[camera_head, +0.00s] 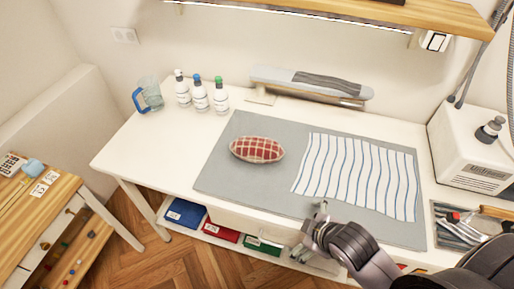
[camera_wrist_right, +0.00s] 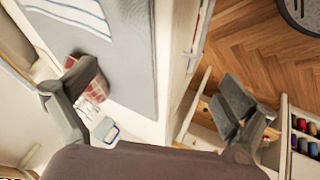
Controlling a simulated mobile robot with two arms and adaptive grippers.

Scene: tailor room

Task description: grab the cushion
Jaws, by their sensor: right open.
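The cushion (camera_head: 257,149) is a small oval with a red and white plaid pattern. It lies on the left part of the grey mat (camera_head: 225,180) on the white table. My right gripper (camera_head: 310,230) is open and empty at the table's front edge, to the right of the cushion, nearer the camera and apart from it. In the right wrist view the cushion (camera_wrist_right: 93,80) shows at the left, partly hidden behind one finger. The two fingers of the right gripper (camera_wrist_right: 152,103) are spread wide in that view. My left gripper is not in view.
A striped cloth (camera_head: 360,175) lies on the mat right of the cushion. Several bottles (camera_head: 200,98) and a glass jug (camera_head: 150,95) stand at the back left. A sleeve board (camera_head: 312,84) is behind the mat. A tool tray (camera_head: 455,228) and white machine (camera_head: 470,145) are at the right.

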